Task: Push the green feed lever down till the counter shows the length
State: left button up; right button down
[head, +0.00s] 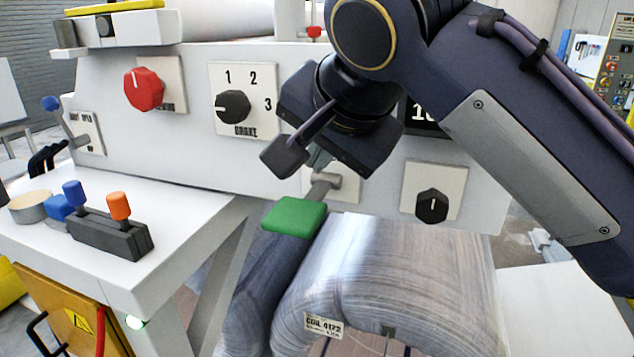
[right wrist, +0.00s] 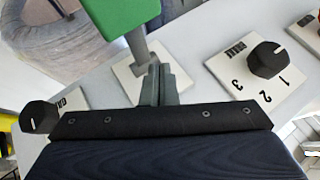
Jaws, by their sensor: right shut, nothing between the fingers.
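The green feed lever (head: 294,217) sticks out from the machine's front panel on a grey shaft, above the wrapped coil. Its green pad also shows at the top of the right wrist view (right wrist: 122,14). My right gripper (head: 319,164) is shut and empty, just above the lever's shaft near its mounting plate. In the right wrist view its fingers (right wrist: 162,82) overlap the shaft's base; whether they touch it I cannot tell. My left gripper is not in view.
A black dial marked 1, 2, 3 (head: 233,106) and a red knob (head: 144,90) are left of the lever. Another black knob (head: 432,205) is at its right. The coil (head: 400,270) lies below. A white side table (head: 180,205) carries small blue and orange levers.

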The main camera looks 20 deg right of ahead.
aim_at(320, 192)
dwell(0.4)
jog(key=shift+f+b, duration=0.3)
jog(key=shift+f, duration=0.15)
jog(key=shift+f+b, duration=0.45)
jog(key=shift+f, duration=0.1)
dwell(0.8)
dwell(0.5)
jog(key=shift+r+p, duration=1.05)
jog(key=shift+p, duration=0.1)
notch_tip(320, 192, up, 2)
jog(key=shift+r+p, duration=0.15)
jog(key=shift+p, duration=0.6)
jog(key=shift+w+d+r, duration=0.1)
jog(key=shift+w+r, duration=0.05)
jog(key=shift+r, duration=1.2)
